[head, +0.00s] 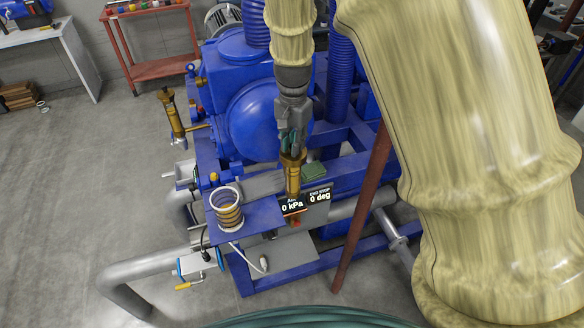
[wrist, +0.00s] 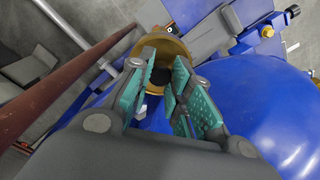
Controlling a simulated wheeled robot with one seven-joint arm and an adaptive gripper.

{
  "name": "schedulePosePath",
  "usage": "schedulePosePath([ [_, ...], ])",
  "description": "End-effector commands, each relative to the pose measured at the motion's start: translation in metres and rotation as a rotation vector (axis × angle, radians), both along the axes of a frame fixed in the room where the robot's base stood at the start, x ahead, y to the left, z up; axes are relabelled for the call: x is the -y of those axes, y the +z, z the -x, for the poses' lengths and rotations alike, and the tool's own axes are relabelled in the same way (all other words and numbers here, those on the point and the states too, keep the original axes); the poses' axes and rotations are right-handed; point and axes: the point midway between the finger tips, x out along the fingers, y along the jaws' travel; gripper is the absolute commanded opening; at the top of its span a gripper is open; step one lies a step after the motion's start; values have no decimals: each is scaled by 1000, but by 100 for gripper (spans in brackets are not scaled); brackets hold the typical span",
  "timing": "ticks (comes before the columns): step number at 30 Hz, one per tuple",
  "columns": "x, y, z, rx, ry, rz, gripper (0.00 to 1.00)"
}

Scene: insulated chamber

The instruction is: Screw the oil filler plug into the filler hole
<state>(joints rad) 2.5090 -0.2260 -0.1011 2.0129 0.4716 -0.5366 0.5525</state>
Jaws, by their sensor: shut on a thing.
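My gripper (head: 292,142) points down over a brass cylinder with a wide rim (head: 293,178) on the blue machine; I take this to be the filler neck. In the wrist view, my gripper's two teal-padded fingers (wrist: 160,88) reach to the brass rim (wrist: 172,45). They are shut on a small dark piece (wrist: 161,76) at the mouth of the brass part. It appears to be the oil filler plug, but the fingers and rim hide most of it. I cannot tell how deep it sits or whether its thread has caught.
A display (head: 306,201) beside the brass cylinder reads 0 kPa and END STOP 0 deg. A reddish-brown post (head: 361,208) rises close on the right. Another brass fitting (head: 173,115) stands left.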

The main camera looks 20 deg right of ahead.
Motion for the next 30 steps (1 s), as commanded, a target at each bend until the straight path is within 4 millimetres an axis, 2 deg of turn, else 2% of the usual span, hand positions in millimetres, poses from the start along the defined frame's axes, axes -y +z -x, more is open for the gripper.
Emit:
schedulePosePath([
  [3,0,-1,1,-2,-105,2,0],
  [6,0,-1,1,-2,-111,0,0],
  [7,0,-1,1,-2,-110,-1,24],
  [10,0,-1,1,-2,-108,0,42],
  [11,0,-1,1,-2,-108,0,45],
  [17,0,-1,1,-2,-106,0,45],
  [20,0,-1,1,-2,-105,0,31],
  [30,0,2,-1,-10,-109,-7,30],
])
